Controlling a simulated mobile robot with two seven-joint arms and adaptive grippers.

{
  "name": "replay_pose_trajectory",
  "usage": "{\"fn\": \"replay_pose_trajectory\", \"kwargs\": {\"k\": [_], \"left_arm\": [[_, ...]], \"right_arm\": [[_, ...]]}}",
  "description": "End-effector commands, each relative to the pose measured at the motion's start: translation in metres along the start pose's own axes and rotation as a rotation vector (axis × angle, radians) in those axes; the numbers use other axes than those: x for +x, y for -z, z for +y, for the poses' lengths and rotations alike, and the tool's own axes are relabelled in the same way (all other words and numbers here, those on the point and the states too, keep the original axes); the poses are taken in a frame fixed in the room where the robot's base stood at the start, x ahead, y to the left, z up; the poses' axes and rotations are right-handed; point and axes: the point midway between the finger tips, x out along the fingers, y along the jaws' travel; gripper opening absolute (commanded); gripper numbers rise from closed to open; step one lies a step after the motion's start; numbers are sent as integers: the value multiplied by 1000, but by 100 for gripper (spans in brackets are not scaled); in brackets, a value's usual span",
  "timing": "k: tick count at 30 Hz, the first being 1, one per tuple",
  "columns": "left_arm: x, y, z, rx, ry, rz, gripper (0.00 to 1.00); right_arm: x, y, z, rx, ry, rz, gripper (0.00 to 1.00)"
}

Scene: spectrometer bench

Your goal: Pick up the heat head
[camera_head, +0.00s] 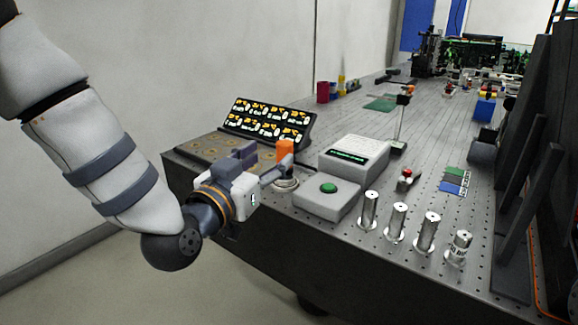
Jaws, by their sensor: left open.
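An upright orange block (286,150) shows just beyond the fingers of my left gripper, at the near left part of the bench; it appears to be the heat head, but no label confirms this. A round silver base (286,184) sits below it, partly covered by a finger. My left gripper (264,162) is open, at the near left edge of the bench, with its fingers pointing toward the orange block. I cannot tell whether a finger touches it. My right gripper is not in view.
A grey box with a green button (328,188) and a display unit (354,156) stand right of the gripper. A sloped panel of lit readouts (268,120) is behind it. Several silver cylinders (397,221) line the front edge.

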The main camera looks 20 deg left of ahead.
Motion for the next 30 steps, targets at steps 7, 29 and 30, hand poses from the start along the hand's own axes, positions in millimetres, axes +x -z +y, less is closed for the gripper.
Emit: {"fn": "replay_pose_trajectory", "kwargs": {"k": [7,29,30], "left_arm": [[38,-5,3,-1,1,-4,52],[70,-4,6,-1,0,-4,0],[70,-3,6,-1,0,-2,0]], "right_arm": [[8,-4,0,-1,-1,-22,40],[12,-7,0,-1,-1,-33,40],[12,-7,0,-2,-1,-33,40]]}}
